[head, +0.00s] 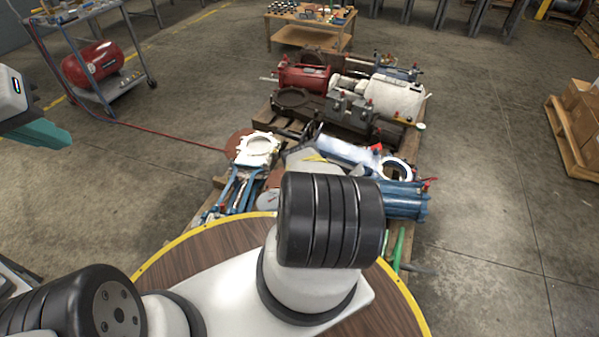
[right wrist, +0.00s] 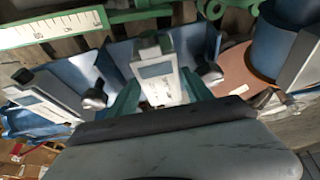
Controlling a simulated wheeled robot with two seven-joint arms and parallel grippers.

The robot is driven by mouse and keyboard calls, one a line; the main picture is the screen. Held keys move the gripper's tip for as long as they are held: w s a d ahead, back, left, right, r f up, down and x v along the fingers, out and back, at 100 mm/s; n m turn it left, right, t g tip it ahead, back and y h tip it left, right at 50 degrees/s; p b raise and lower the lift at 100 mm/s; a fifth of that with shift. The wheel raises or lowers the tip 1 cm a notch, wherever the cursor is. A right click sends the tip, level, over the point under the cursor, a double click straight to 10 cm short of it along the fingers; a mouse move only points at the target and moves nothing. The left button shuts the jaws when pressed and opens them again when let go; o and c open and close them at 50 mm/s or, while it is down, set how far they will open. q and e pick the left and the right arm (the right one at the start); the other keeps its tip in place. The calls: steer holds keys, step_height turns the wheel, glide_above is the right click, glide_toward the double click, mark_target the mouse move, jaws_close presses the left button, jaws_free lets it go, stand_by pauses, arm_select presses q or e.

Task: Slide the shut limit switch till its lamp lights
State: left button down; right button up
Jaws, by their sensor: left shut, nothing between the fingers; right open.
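In the right wrist view, a white boxy device with a blue-grey panel (right wrist: 155,71), apparently a limit switch, stands between the teal fingers of my right gripper (right wrist: 161,92). The gripper is open; I cannot tell whether the fingers touch the device. A similar white device (right wrist: 40,99) lies to the left. No lit lamp can be made out. In the head view my own arm hides the right gripper. My left gripper (head: 43,133) is shut and empty at the left edge, far from the pallet.
A wooden pallet (head: 204,214) is crowded with blue, red and white valves and cylinders. A green scale-like rail (right wrist: 125,16) crosses the top of the wrist view. A cart (head: 105,92) with a red tank stands left, cartons (head: 585,122) right.

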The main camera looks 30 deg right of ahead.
steer(key=shift+f, duration=0.25)
jaws_close()
steer(key=shift+s+d, duration=0.2)
steer(key=shift+d, duration=0.2)
jaws_free()
steer(key=shift+r, duration=0.15)
steer(key=shift+v, duration=3.8)
